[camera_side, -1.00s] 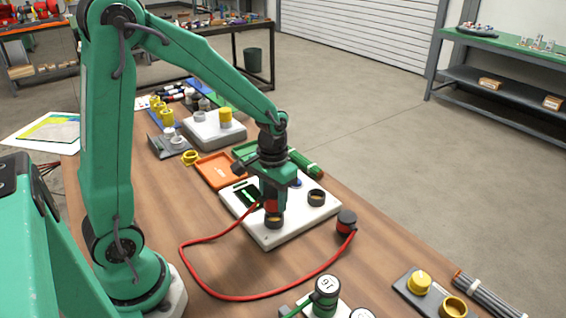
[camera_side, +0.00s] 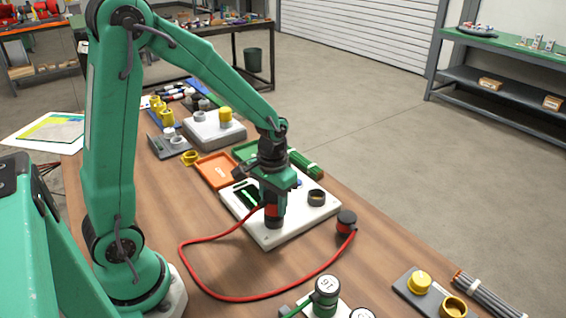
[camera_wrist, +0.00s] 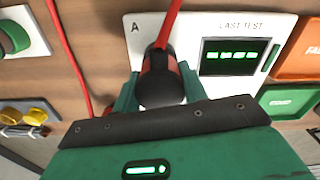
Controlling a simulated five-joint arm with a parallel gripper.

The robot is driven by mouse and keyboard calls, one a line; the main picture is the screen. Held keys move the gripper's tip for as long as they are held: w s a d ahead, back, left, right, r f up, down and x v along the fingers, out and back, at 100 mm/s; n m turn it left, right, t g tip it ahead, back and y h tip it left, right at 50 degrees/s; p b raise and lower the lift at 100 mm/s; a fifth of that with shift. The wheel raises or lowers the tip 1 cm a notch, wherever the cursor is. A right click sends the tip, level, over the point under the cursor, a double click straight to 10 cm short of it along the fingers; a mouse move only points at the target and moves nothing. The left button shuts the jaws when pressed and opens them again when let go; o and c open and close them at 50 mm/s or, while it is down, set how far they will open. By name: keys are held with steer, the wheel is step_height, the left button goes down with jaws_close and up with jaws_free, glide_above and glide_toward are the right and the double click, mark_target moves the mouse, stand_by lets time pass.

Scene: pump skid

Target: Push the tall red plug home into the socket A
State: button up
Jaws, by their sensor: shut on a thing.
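My gripper (camera_side: 271,196) is shut on the tall red plug (camera_side: 272,210), which is upright with a red cable running from it. In the wrist view the plug (camera_wrist: 160,82) is between my green fingers (camera_wrist: 158,92), its dark end facing the camera. Socket A (camera_side: 273,223) is a dark ring near the front of the white panel (camera_side: 258,240). The plug's lower end is at the socket and covers its mouth; how deep it sits I cannot tell. The letter A shows on the panel (camera_wrist: 205,22) in the wrist view.
A second dark socket ring (camera_side: 316,198) stands open on the panel. The red cable (camera_side: 225,296) loops over the table to a black-and-red connector (camera_side: 346,222) at right. An orange tray (camera_side: 214,168) lies behind the panel, and a green-and-white cylinder (camera_side: 326,292) stands in front.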

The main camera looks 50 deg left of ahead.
steer(key=shift+f, duration=0.55)
stand_by(0.4)
steer(key=o, duration=1.2)
steer(key=shift+r, duration=0.1)
step_height(320, 180, up, 7)
steer(key=shift+r, duration=0.3)
